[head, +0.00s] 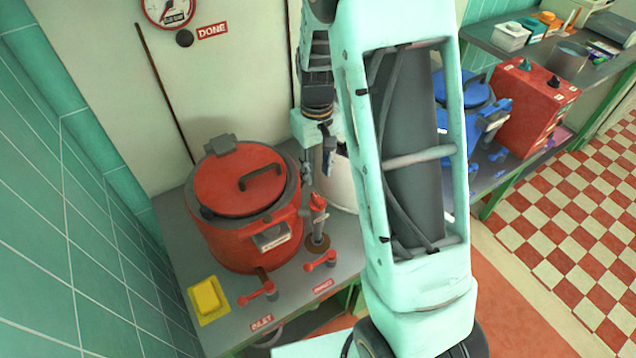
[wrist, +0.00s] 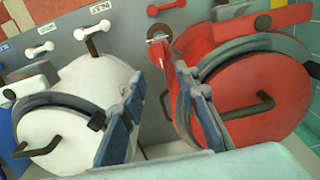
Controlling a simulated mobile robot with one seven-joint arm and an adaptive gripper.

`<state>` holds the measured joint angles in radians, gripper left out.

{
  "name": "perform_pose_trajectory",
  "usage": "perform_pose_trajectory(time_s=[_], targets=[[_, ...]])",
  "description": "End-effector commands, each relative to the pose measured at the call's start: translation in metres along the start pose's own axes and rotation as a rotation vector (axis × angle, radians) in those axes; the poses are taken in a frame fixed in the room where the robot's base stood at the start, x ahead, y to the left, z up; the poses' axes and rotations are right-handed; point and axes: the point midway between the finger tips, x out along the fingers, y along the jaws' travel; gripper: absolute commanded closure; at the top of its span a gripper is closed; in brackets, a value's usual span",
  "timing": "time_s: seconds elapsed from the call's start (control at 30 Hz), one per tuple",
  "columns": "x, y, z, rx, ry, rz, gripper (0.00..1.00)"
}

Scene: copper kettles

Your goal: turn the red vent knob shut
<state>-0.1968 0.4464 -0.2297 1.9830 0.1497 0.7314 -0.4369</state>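The red kettle (head: 225,230) stands at the left end of the counter in the head view. It fills the right of the wrist view (wrist: 265,95). A small red fitting on an upright post (head: 318,205) stands just right of it and looks like the vent knob; I cannot be sure. In the wrist view a red fitting with a pale metal end (wrist: 160,38) shows beyond my fingertips. My gripper (head: 317,172) points down above the post. Its two blue fingers (wrist: 158,78) are apart with nothing between them. The knob's turn position is unclear.
Two red lever handles (head: 258,291) (head: 321,261) and a yellow block (head: 207,298) lie along the counter front. A white kettle (wrist: 75,135) stands close beside the red one. A blue kettle (head: 465,92) and red box (head: 537,103) are at right.

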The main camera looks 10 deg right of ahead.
Motion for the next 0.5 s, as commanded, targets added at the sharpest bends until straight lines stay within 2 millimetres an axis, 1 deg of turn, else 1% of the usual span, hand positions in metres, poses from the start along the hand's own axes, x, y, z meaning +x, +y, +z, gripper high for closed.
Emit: perform_pose_trajectory(time_s=[0.3,0.5], targets=[[0.058,0.001,0.001,0.001,-0.003,0.0,0.71],[0.085,0.001,0.001,0.0,0.0,0.001,0.71]])
